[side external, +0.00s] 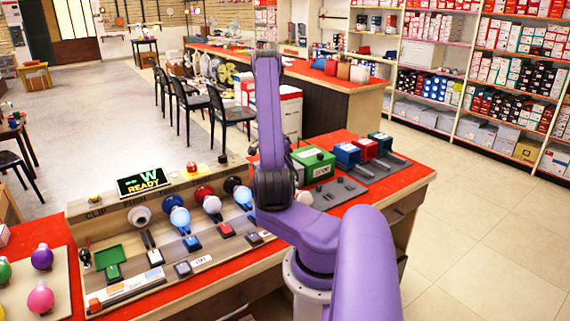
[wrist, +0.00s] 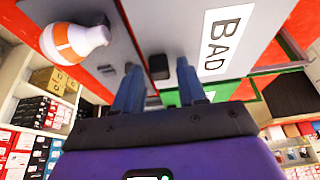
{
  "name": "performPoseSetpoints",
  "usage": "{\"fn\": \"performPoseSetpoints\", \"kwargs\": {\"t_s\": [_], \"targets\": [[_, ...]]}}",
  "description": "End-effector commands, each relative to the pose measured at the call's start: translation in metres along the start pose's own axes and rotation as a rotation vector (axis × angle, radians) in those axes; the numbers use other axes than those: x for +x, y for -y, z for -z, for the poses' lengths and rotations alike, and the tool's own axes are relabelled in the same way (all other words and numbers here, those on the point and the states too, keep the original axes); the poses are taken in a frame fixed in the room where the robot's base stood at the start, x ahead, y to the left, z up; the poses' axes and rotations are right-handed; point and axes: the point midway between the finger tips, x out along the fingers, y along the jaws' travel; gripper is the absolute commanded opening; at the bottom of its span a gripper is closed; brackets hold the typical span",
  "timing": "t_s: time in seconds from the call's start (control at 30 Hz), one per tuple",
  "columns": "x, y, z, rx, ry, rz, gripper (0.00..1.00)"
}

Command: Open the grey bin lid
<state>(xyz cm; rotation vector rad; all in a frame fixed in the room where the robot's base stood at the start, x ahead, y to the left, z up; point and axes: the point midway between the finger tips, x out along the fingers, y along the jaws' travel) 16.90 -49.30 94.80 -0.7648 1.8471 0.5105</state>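In the wrist view my gripper (wrist: 158,65) has its two blue-grey fingers apart. A small dark grey block (wrist: 158,67) shows between the fingertips, on or beside a flat grey surface (wrist: 170,25); I cannot tell if a finger touches it. A white label reading BAD (wrist: 226,38) is on the right of that surface. I cannot tell whether this surface is the grey bin lid. In the side external view the gripper is hidden behind my purple arm. There, a grey panel (side external: 338,192) lies in front of a green bin (side external: 314,160).
A white and orange bulb (wrist: 75,43) is left of the fingers in the wrist view. Several bulbs and switches line a board (side external: 130,208) on the red bench.

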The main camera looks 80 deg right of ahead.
Motion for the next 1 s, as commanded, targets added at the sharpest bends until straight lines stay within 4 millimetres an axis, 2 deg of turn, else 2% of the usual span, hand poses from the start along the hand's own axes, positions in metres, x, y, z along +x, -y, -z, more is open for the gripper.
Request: {"fn": "performPoseSetpoints", "kwargs": {"t_s": [0.03,0.1,0.37,0.8,1.0], "targets": [[0.0,0.0,0.0,0.0,0.0,0.0,0.23],[0.0,0.0,0.0,0.0,0.0,0.0,0.0],[0.0,0.006,0.0,0.0,-0.001,0.001,0.0],[0.0,0.07,0.003,0.0,-0.005,0.002,0.0],[0.0,0.091,0.002,0.001,-0.004,0.002,0.0]]}}
